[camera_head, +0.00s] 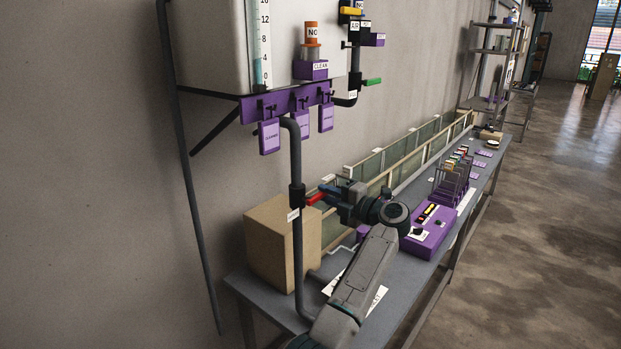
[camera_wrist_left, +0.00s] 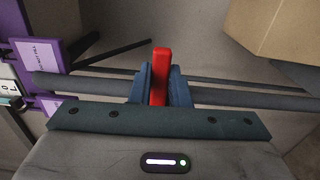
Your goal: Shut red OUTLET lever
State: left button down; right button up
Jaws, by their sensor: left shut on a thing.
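The red OUTLET lever (camera_head: 316,198) sticks out sideways to the right from a dark valve body (camera_head: 297,196) on the vertical pipe in the head view. My left gripper (camera_head: 330,193) is at the lever's outer end. In the left wrist view the red lever (camera_wrist_left: 160,76) stands between the two blue fingers of my left gripper (camera_wrist_left: 160,88), which are shut on it. Its tip shows past the fingers. A small white label (camera_head: 293,215) sits just below the valve; its text is too small to read. My right gripper is not in view.
A cardboard box (camera_head: 283,240) stands behind the pipe on the grey bench (camera_head: 400,205). A tank (camera_head: 215,45) hangs above, with purple tags (camera_head: 269,137) below it. A green lever (camera_head: 372,82) is higher up. A purple control box (camera_head: 428,230) lies to the right.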

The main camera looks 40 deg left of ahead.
pick_arm(q)
jog(key=shift+f, duration=0.1)
jog(key=c, duration=1.3)
grip_release()
jog(key=shift+d, duration=0.1)
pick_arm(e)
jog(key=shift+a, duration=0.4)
pick_arm(q)
jog(key=d+b, duration=0.1)
jog(key=d, duration=0.6)
jog(key=shift+s, duration=0.3)
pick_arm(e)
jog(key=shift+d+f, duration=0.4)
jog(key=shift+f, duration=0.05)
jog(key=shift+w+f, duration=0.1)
